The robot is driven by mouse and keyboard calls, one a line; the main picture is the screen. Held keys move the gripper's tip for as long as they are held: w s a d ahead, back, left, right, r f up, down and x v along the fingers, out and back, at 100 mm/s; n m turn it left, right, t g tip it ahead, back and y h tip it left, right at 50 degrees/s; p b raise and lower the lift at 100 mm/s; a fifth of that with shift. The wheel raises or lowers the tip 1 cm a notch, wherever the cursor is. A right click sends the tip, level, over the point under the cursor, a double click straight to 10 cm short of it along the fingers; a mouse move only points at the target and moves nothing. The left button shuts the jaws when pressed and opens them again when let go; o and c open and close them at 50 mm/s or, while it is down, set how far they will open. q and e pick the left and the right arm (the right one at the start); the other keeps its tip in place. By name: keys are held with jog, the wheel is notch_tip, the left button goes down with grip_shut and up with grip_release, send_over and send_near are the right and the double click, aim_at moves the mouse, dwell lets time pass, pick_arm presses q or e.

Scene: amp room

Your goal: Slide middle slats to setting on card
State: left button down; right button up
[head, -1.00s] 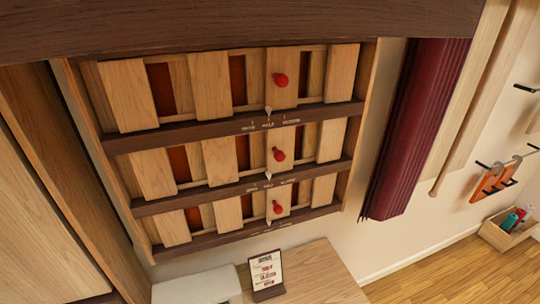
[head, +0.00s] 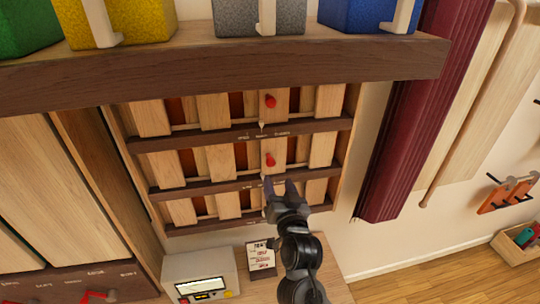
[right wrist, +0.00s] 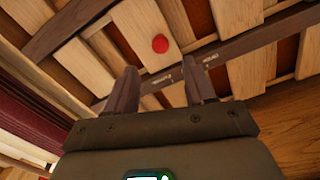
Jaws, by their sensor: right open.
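The slatted wood panel (head: 215,110) has three rows of slats between dark rails. The middle row's sliding slat has a red knob (head: 270,160), and its pale pointer is near the rail's centre mark. The top row's red knob (head: 270,101) is above it. The bottom knob is hidden behind my right gripper (head: 280,183), which is open and empty just below the middle knob, in front of the lower rail. In the right wrist view, a red knob (right wrist: 160,43) shows beyond the open fingers, apart from them. The card (head: 261,257) stands below; its writing is too small to read now.
A dark shelf (head: 230,80) juts out above the panel, with yellow (head: 125,20), grey (head: 260,14) and blue (head: 365,14) blocks on it. A grey box with a display (head: 202,272) stands left of the card. A maroon curtain (head: 410,125) hangs right of the panel.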

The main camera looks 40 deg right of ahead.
aim_at(272, 164)
jog(key=p+x, duration=0.2)
jog(key=x, duration=0.8)
jog(key=shift+w+d+r, duration=0.15)
jog(key=shift+w, duration=0.05)
grip_shut()
